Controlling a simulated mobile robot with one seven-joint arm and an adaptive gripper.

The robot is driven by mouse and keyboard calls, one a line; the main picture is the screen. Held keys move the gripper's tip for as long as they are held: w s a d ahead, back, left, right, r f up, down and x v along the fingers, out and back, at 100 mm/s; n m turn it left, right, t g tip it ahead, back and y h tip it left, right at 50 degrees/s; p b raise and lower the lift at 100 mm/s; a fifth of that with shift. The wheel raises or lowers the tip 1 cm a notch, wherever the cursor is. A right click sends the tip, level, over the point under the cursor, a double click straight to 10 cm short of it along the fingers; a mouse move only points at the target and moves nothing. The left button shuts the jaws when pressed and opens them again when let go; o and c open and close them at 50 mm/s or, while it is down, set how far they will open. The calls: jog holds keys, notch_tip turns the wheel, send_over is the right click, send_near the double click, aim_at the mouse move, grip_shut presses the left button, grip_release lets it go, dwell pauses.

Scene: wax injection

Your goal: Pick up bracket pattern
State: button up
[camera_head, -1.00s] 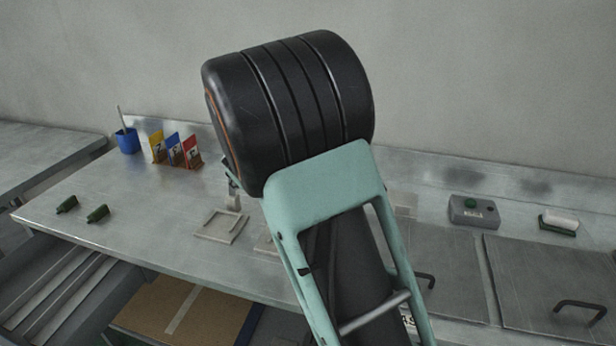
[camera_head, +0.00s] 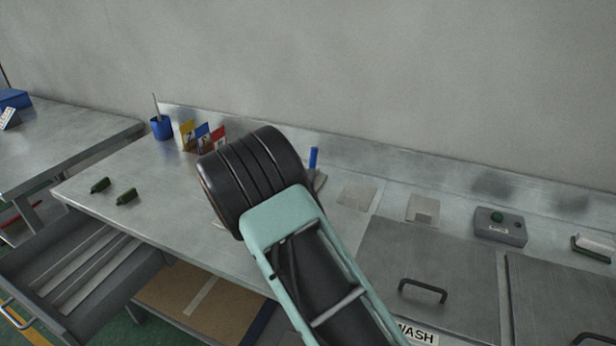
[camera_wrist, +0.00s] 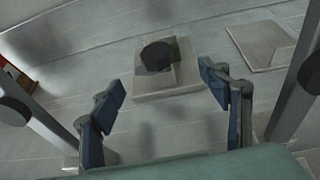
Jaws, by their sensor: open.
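My gripper (camera_wrist: 162,82) is open and empty in the wrist view, with blue-padded fingers spread apart. Beyond and between the fingers, a pale grey square base (camera_wrist: 150,97) carries a raised block with a dark round top (camera_wrist: 157,55); they look apart from the fingers. I cannot tell for certain which thing is the bracket pattern. In the head view, my wrist hides the fingers and the bench below them. Two small dark green pieces, left (camera_head: 100,185) and right (camera_head: 127,197), lie at the bench's left end.
Number cards (camera_head: 203,137) and a blue cup (camera_head: 161,127) stand behind. A blue handle (camera_head: 314,158) stands upright right of my wrist. Flat grey plates (camera_head: 357,196) (camera_head: 422,209), a green-button box (camera_head: 500,226) and handled lids (camera_head: 423,262) lie right. An open drawer (camera_head: 75,265) juts out at left.

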jog(key=x, duration=0.3)
jog(key=shift+w+d, duration=0.1)
jog(key=x, duration=0.1)
jog(key=p+x, duration=0.1)
jog(key=x, duration=0.2)
jog(key=shift+w+r+p, duration=0.25)
jog(key=shift+r+p, duration=0.05)
jog(key=shift+w+d+f, duration=0.2)
jog(key=shift+w+f, duration=0.05)
jog(key=shift+w, duration=0.3)
jog(key=shift+c, duration=0.3)
jog(key=c, duration=1.2)
